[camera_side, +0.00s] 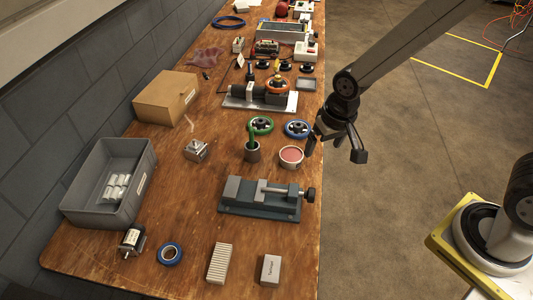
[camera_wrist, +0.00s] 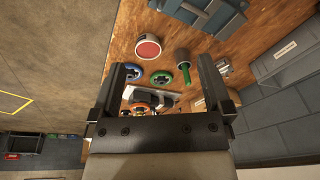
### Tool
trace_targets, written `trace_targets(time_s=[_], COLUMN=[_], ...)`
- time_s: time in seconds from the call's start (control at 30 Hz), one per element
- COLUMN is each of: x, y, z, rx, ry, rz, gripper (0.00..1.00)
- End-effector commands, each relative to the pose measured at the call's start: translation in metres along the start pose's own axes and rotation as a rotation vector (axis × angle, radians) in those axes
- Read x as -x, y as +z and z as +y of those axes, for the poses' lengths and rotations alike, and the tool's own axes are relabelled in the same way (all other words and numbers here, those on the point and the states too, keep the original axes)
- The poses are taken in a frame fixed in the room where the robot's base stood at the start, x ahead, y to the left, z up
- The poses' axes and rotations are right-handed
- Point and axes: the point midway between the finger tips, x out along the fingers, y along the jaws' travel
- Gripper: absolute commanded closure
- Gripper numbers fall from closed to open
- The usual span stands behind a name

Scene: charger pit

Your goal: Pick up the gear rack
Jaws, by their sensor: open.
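The gear rack (camera_side: 219,263) looks like a pale, ribbed bar lying at the near end of the wooden table in the side view. Nothing covers it there, and I do not see it in the wrist view. My gripper (camera_side: 335,147) is open and empty, hanging by the table's right edge, well up the table from the rack. In the wrist view its two fingers (camera_wrist: 168,75) are spread wide with nothing held between them.
A small labelled box (camera_side: 271,269) lies right of the rack, and blue tape (camera_side: 169,253) and a motor (camera_side: 131,241) lie left. A vise (camera_side: 262,197) stands between gripper and rack. A grey bin (camera_side: 146,160) stands by the wall. The wooden table (camera_side: 190,215) has bare patches around the rack.

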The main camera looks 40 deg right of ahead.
Motion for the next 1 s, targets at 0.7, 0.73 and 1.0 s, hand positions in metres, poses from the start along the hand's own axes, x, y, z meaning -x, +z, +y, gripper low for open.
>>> trace_targets(time_s=[0.7, 0.73, 1.0], x=[-0.118, -0.124, -0.167], y=[0.015, 0.019, 0.059], z=[-0.204, -0.212, -0.266], rx=[-0.4, -0.416, -0.546], ry=[0.055, 0.059, 0.1], rz=[-0.119, -0.122, -0.136], gripper=[0.0, 0.0, 0.0])
